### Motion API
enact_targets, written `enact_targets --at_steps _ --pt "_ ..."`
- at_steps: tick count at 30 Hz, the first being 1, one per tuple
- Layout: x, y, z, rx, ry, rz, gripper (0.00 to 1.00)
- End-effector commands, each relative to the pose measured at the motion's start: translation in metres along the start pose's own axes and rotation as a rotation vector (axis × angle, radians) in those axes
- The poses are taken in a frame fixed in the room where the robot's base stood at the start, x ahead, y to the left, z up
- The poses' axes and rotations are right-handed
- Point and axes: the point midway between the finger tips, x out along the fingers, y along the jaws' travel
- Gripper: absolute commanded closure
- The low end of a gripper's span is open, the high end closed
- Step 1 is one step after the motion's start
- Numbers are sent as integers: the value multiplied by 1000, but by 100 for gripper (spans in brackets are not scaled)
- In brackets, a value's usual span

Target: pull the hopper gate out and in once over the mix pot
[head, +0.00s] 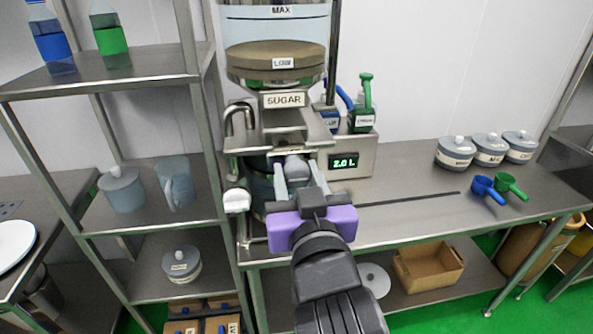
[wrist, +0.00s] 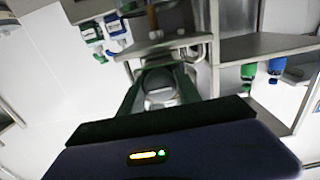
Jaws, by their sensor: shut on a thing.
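The sugar hopper (head: 276,30) stands above the bench, its brown contents level near the LOW label. A SUGAR label (head: 283,100) is on its front below. The hopper gate's grey handle (head: 293,165) sits under the hopper, between my fingers; it also shows in the wrist view (wrist: 159,88). My gripper (head: 293,176) is shut on this handle; its fingers also show in the wrist view (wrist: 160,92). The mix pot (head: 261,188) is below, a bluish vessel mostly hidden behind my gripper. How far out the gate is cannot be told.
A shelf rack (head: 165,233) with jars is close on the left. Blue (head: 487,188) and green (head: 510,184) scoops and several lidded pots lie on the right bench. The middle bench is mostly clear.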

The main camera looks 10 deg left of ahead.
Motion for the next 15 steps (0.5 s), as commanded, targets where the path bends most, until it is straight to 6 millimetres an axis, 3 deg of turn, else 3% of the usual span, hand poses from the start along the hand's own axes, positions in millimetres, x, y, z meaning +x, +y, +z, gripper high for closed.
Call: enact_targets --at_steps 6,7,9,10,15 --pt "-2 0 2 1 -2 -1 100" --pt "-2 0 2 1 -3 -1 59" --pt "-2 -1 2 1 -2 -1 45" --pt "-2 0 1 1 -2 -1 41" --pt "-1 0 1 0 -1 0 41"
